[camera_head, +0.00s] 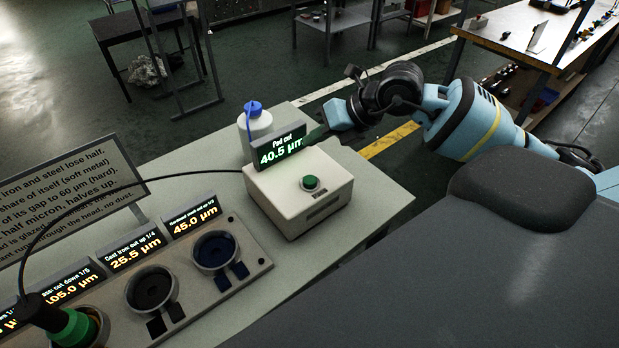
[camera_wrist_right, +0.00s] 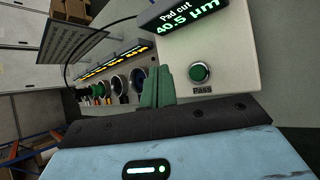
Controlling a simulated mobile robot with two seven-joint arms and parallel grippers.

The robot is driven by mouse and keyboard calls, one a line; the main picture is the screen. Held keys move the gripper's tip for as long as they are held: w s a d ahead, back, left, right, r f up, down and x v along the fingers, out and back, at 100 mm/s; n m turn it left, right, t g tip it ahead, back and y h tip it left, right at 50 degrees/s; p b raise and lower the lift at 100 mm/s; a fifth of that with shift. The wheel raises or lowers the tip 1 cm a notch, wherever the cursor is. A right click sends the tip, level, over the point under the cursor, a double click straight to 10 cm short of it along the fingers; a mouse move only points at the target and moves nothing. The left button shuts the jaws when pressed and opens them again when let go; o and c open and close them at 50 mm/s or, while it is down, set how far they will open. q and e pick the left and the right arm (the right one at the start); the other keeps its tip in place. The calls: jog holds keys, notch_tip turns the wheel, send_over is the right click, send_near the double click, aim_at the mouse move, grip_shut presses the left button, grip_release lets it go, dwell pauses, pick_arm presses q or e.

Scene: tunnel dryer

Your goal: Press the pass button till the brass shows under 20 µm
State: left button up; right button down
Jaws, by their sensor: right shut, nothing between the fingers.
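The white box (camera_head: 298,195) carries a green round button (camera_head: 310,183); the right wrist view shows this button (camera_wrist_right: 200,72) with "Pass" under it. The box's display (camera_head: 280,147) reads "Pad cut 40.5 µm". The brass display (camera_head: 75,284), its label partly hidden, reads 105.0 µm. A black and green head (camera_head: 68,322) on a cable stands at the brass cup. My right gripper (camera_head: 317,133) is behind the box, near the display; its green fingers (camera_wrist_right: 157,87) are shut, empty and apart from the button. My left gripper is not in view.
The cast iron display (camera_head: 135,249) reads 25.5 µm and the hardened steel display (camera_head: 194,217) 45.0 µm, above a black cup (camera_head: 152,289) and a blue cup (camera_head: 215,250). A white bottle (camera_head: 256,124) with a blue cap stands behind the box. Bare table (camera_head: 375,195) lies right of the box.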

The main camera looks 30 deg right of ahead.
jog(key=b, duration=0.3)
send_over(315, 181)
notch_tip(315, 181, down, 7)
jog(key=shift+r, duration=0.1)
jog(key=shift+f, duration=0.6)
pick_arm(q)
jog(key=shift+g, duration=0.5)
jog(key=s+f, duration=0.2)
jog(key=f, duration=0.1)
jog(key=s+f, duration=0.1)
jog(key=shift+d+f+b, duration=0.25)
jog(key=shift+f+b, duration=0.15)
pick_arm(e)
jog(key=shift+f, duration=0.25)
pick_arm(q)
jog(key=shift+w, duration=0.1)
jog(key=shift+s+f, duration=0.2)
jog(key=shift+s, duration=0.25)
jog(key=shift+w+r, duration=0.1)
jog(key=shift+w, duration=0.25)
pick_arm(e)
jog(key=shift+f, duration=0.45)
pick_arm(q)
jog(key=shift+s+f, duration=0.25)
